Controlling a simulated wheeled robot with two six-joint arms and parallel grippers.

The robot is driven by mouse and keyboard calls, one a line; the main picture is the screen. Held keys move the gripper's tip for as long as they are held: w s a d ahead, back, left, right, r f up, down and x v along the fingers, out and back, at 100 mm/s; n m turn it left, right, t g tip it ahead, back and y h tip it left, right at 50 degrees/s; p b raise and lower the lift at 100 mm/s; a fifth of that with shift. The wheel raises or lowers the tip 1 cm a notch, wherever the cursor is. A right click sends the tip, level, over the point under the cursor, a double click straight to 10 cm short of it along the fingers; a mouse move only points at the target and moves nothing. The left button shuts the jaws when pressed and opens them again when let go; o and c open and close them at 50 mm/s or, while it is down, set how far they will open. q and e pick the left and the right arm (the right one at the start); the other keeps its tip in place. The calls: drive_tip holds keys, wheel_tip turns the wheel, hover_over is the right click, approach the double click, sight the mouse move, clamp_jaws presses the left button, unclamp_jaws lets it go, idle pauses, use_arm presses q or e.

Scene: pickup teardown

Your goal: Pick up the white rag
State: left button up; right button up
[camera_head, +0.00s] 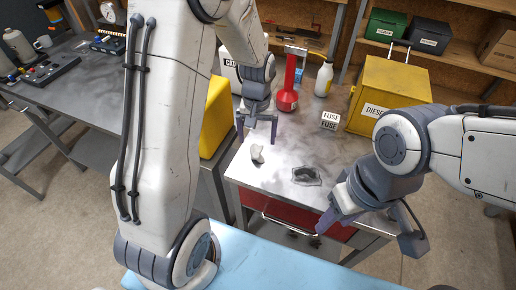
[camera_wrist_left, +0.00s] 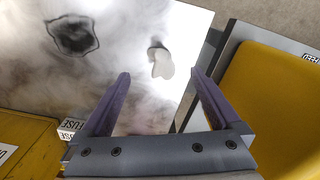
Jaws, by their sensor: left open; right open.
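The white rag (camera_head: 257,153) is a small crumpled piece lying on the metal workbench top (camera_head: 270,178), near its left edge. It also shows in the left wrist view (camera_wrist_left: 160,63), beyond the fingertips and roughly between them. My left gripper (camera_head: 257,141) is open, pointing down just above and behind the rag; its fingers appear apart from it. In the left wrist view both purple fingers (camera_wrist_left: 160,84) are spread with nothing between them. My right gripper (camera_head: 369,238) is open and empty at the bench's front right edge, away from the rag.
A dark stained patch (camera_head: 305,175) lies right of the rag. Behind stand a red bottle-shaped container (camera_head: 289,88), a white bottle (camera_head: 324,79), a FUSE box (camera_head: 329,121) and a yellow DIESEL can (camera_head: 395,92). A yellow case (camera_head: 215,116) stands close left of the bench.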

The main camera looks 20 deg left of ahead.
sight(258, 150)
use_arm(q)
wheel_tip(258, 150, down, 3)
drive_tip(key=f+p, duration=0.1)
drive_tip(key=f, duration=0.1)
drive_tip(key=w+f+p, duration=0.1)
drive_tip(key=f, duration=0.1)
drive_tip(key=shift+a+f, duration=0.2)
drive_tip(key=shift+f, duration=0.4)
drive_tip(key=c, duration=1.4)
